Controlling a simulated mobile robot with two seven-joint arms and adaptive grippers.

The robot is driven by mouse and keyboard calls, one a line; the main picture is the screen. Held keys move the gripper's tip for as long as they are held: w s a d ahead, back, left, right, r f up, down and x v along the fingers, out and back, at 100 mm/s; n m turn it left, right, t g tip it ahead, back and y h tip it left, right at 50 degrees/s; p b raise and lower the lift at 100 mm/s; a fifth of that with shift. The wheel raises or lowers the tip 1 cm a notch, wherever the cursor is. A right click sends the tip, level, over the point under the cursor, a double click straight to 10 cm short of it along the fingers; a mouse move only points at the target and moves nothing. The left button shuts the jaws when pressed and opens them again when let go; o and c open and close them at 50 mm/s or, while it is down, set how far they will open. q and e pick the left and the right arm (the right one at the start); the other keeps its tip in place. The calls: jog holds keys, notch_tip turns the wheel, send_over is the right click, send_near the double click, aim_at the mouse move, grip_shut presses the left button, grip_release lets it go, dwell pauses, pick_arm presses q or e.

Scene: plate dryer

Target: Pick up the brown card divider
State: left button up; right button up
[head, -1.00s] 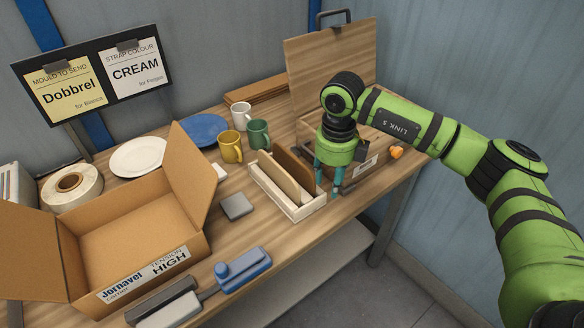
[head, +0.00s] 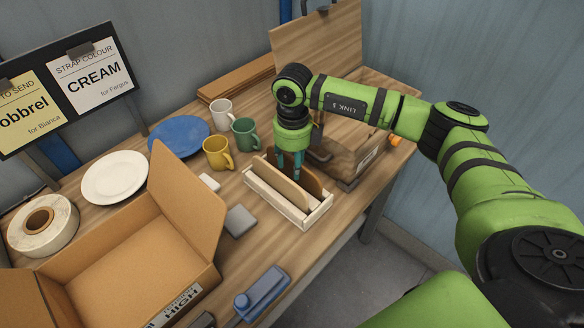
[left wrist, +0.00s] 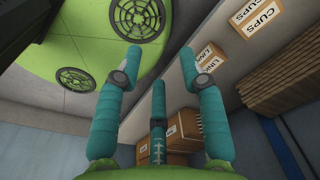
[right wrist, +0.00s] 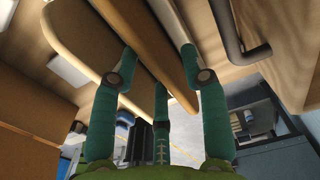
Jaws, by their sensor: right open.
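The brown card divider (head: 312,180) stands in a pale wooden rack (head: 302,218), behind a lighter tan divider (head: 283,186). My right gripper (head: 289,170) points down at the rack with its fingers at the dividers' upper edges, partly hiding the brown one. In the right wrist view, its fingers (right wrist: 160,62) are spread, with a brown board (right wrist: 140,38) running between them; I cannot tell whether they touch it. My left gripper (left wrist: 160,62) is open and empty in the left wrist view, away from the table.
A wooden box (head: 350,160) with a raised lid stands right of the rack. A green mug (head: 245,138), yellow mug (head: 217,153) and white mug (head: 222,115) stand behind it. An open cardboard box (head: 130,255) is at left, with a grey block (head: 240,221) between.

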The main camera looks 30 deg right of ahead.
aim_at(292, 171)
notch_tip(292, 171, down, 4)
jog(key=shift+w+r+p, duration=0.15)
jog(key=shift+r+p, duration=0.1)
jog(key=shift+p, duration=0.3)
jog(key=shift+f, duration=0.2)
grip_shut()
pick_arm(q)
jog(key=shift+w+d+r, duration=0.2)
jog(key=shift+w+r, duration=0.5)
jog(key=shift+r, duration=0.25)
jog(key=shift+s, duration=0.1)
